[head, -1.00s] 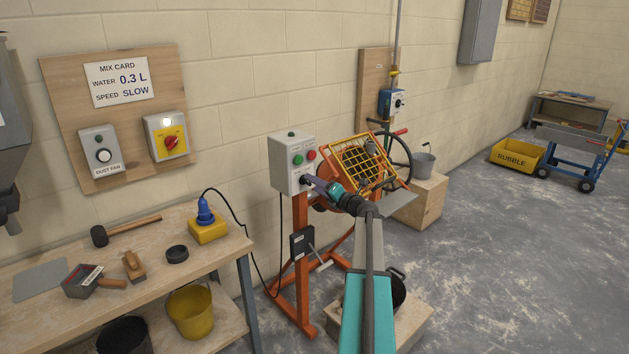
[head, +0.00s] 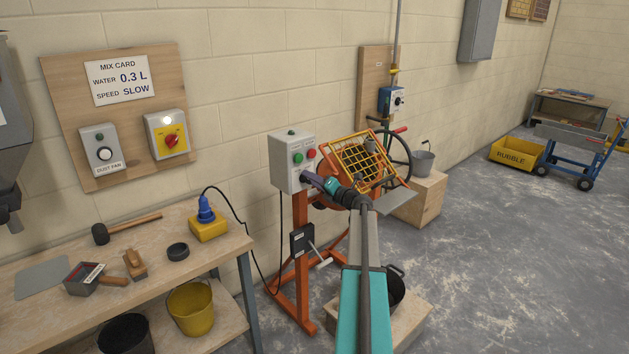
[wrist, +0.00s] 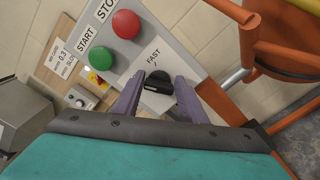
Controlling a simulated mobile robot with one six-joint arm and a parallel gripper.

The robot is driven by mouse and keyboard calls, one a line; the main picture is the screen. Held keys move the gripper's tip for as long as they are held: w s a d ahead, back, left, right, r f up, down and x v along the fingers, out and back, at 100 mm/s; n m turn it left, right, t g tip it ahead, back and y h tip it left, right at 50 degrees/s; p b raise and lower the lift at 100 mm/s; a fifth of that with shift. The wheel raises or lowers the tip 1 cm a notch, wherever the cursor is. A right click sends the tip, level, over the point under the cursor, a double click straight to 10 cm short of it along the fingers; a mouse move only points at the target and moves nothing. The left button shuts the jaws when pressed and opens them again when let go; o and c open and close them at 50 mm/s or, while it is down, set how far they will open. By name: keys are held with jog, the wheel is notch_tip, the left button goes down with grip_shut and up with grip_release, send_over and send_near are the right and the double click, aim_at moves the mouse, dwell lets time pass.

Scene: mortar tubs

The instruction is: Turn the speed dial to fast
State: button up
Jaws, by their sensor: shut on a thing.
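The speed dial (wrist: 158,77) is a black knob on the sloping face of the grey control box (head: 287,165). The word FAST is printed just above it in the wrist view, with a short tick mark beneath the word. My gripper (wrist: 159,84) has its two purple fingers on either side of the knob, shut on it. In the head view my gripper (head: 307,178) reaches the lower part of the box and mostly covers the dial. The knob's exact pointing direction is hard to make out.
A green START button (wrist: 101,58) and a red STOP button (wrist: 126,24) sit close above the dial. The orange mixer with its yellow grid guard (head: 362,164) is just right of the box. The mix card (head: 121,81) reads SPEED SLOW.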

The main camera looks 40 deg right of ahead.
jog(key=shift+a+f+m, duration=0.15)
jog(key=shift+f+m, duration=0.05)
jog(key=shift+m, duration=0.1)
jog(key=shift+p, duration=0.3)
jog(key=shift+a+f+m+p, duration=0.15)
jog(key=shift+m+p, duration=0.45)
jog(key=shift+m, duration=0.3)
jog(key=m+p, duration=0.3)
jog(key=m, duration=0.2)
jog(key=shift+f+p, duration=0.1)
jog(key=shift+p, duration=0.3)
jog(key=m+p, duration=0.2)
jog(key=m, duration=0.1)
jog(key=shift+f+m+p, duration=0.1)
jog(key=shift+m+p, duration=0.2)
jog(key=shift+m, duration=0.1)
jog(key=shift+a+f+m+p, duration=0.1)
jog(key=shift+f+m+p, duration=0.1)
jog(key=shift+m+p, duration=1.05)
jog(key=shift+m+b, duration=0.3)
jog(key=shift+m, duration=0.05)
